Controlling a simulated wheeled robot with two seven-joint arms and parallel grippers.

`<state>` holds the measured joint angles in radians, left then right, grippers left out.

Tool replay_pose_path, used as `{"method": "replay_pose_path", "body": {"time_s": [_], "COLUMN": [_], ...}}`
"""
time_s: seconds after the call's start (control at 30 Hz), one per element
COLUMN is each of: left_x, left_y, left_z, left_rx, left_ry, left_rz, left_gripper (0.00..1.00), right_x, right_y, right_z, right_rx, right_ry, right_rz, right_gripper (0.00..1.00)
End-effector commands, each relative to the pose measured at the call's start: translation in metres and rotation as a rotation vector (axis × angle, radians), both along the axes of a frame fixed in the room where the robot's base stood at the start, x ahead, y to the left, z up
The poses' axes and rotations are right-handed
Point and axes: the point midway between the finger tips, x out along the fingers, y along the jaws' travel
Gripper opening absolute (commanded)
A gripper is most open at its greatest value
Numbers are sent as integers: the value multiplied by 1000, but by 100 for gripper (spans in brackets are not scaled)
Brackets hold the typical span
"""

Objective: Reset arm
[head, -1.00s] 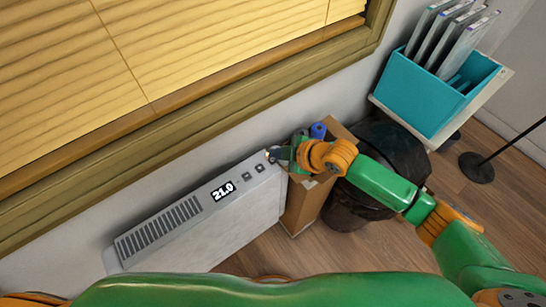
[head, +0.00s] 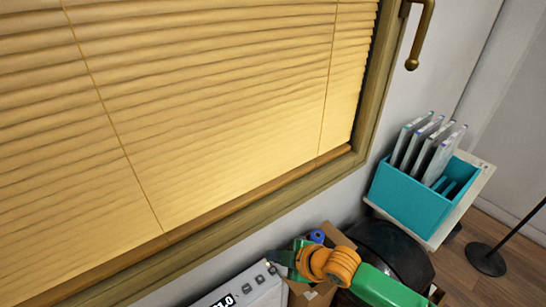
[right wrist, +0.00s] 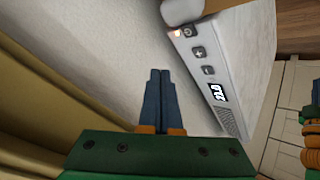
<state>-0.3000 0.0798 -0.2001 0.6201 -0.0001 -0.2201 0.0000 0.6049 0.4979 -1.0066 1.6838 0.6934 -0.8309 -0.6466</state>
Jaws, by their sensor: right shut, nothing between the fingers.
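My right gripper (head: 277,260) is at the bottom of the head view, near the top right end of a white heater (head: 245,290). In the right wrist view its two dark blue fingers (right wrist: 160,88) are together, with nothing between them. The heater's control strip (right wrist: 203,65) lies beyond and right of the fingertips there, with buttons, a small orange light and a lit display (right wrist: 214,93). The fingers appear apart from the buttons. My left gripper is out of view.
A cardboard box (head: 338,240) and a dark bin (head: 390,252) stand beside my right arm. A teal file holder (head: 410,203) with several folders sits on a light shelf. A window with yellow blinds (head: 200,110) fills the left. A stand base (head: 487,259) is at right.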

Motion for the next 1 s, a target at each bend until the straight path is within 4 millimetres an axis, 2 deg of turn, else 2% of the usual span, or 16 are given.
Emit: {"method": "replay_pose_path", "body": {"time_s": [0.07,0.13,0.23,0.47,0.6,0.77,1.0], "left_x": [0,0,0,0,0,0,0], "left_y": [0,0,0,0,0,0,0], "left_z": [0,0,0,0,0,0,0], "left_rx": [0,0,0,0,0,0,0], "left_ry": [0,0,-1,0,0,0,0], "left_rz": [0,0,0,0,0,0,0], "left_gripper": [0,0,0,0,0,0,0], "right_x": [-25,-49,-74,-123,-158,-200,-196], "right_y": [12,15,-1,-69,-115,-160,-160], "right_z": [-5,-7,-10,-27,-36,-41,-107], "right_rx": [56,115,172,194,163,105,69], "right_ry": [70,157,268,461,542,605,643], "right_rz": [-45,-144,-338,-793,-1048,-1299,-1309], "right_gripper": [0,0,0,0,0,0,0]}}
